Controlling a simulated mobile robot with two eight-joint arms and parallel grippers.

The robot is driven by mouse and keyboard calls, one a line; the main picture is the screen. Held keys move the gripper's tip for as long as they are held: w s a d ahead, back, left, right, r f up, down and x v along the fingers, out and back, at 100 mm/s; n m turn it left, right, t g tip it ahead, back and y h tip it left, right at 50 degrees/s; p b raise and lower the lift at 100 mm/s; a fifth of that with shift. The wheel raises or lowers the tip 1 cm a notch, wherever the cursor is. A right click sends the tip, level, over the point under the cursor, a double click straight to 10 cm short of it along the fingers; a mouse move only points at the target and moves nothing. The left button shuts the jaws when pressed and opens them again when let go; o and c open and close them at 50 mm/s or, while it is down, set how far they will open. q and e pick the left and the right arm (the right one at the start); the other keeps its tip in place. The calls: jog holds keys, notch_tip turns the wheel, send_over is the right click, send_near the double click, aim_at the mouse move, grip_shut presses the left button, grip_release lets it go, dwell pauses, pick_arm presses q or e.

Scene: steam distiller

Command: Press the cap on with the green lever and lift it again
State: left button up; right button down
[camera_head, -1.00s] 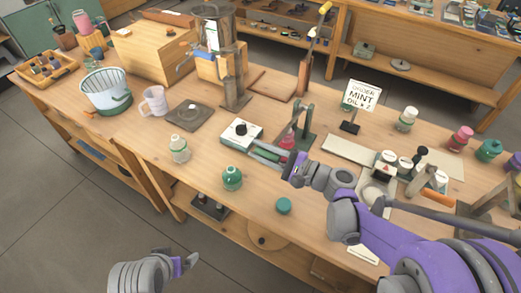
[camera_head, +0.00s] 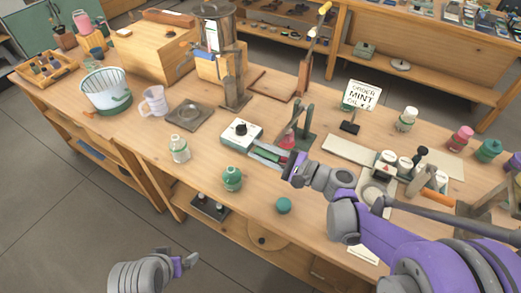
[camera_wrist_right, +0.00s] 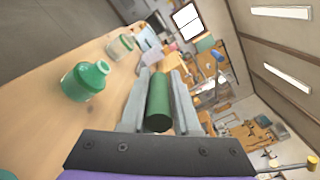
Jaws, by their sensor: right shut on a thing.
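The green lever (camera_wrist_right: 158,100) is a green cylinder lying between the two grey fingers of my right gripper (camera_wrist_right: 160,108) in the right wrist view. My right gripper (camera_head: 288,166) is shut on it and, in the head view, is at the front of the dark green press stand (camera_head: 304,140). A pink piece (camera_head: 288,141) shows by the stand; where the cap sits under the press is hidden or too small to tell. My left gripper (camera_head: 186,262) is low, off the front of the bench and away from the press; its jaw opening is unclear.
A white box with a black knob (camera_head: 240,134) stands left of the press. A green bottle (camera_head: 232,178), a clear bottle (camera_head: 179,149) and a loose green cap (camera_head: 283,205) are near the front edge. A mint sign (camera_head: 361,95) stands behind right.

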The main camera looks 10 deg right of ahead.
dwell(0.3)
jog(key=w+d+r+m+p, duration=0.3)
jog(key=r+m+p, duration=0.1)
jog(key=r, duration=0.4)
jog(key=w+d+r+m+p, duration=0.2)
jog(key=w+r+m+p, duration=0.25)
jog(key=r, duration=0.45)
pick_arm(q)
notch_tip(320, 180, up, 11)
jog(key=w, duration=0.2)
jog(key=shift+w+t+p, duration=0.3)
jog(key=shift+w+p, duration=0.05)
jog(key=shift+p, duration=0.05)
pick_arm(e)
jog(key=w+d+r+m, duration=0.2)
jog(key=w+d+m, duration=0.3)
jog(key=w, duration=0.3)
jog(key=w+d+r+m, duration=0.3)
jog(key=w+d+m, duration=0.2)
jog(key=w+d, duration=0.2)
jog(key=shift+w+d+m, duration=0.35)
jog(key=shift+w+d, duration=0.05)
jog(key=shift+w, duration=0.1)
jog(key=c, duration=0.7)
grip_release()
jog(key=shift+w+d, duration=0.1)
jog(key=shift+w, duration=0.05)
pick_arm(q)
jog(key=shift+r, duration=0.1)
